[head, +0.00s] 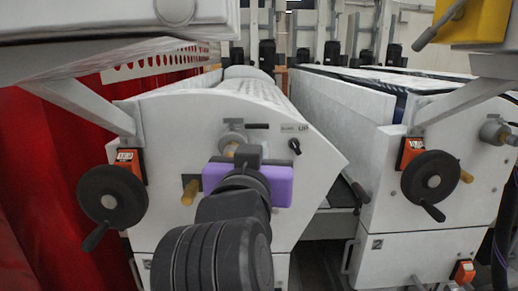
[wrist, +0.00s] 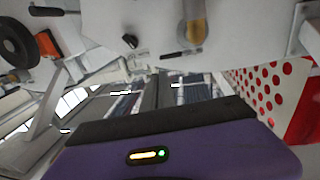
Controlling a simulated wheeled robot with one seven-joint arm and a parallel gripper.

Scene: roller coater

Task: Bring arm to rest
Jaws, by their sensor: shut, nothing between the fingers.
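My gripper (head: 238,155) shows in the middle of the head view, in front of the white front panel of the left roller unit (head: 275,145). Its housing is purple, and my dark arm reaches up to it from the bottom of the picture. The fingers are shut and empty. They are partly hidden behind the housing and wrist. In the wrist view, the purple housing with a small lit indicator and the black edge of my gripper (wrist: 160,118) fill the bottom. I cannot tell whether the fingers touch the panel.
A black handwheel (head: 110,196) sits left of my arm, another handwheel (head: 430,178) on the right unit (head: 370,190). A brass-coloured knob (head: 189,191) is close left of my gripper. A red curtain (head: 50,170) hangs at left. A narrow gap (head: 322,255) separates the units.

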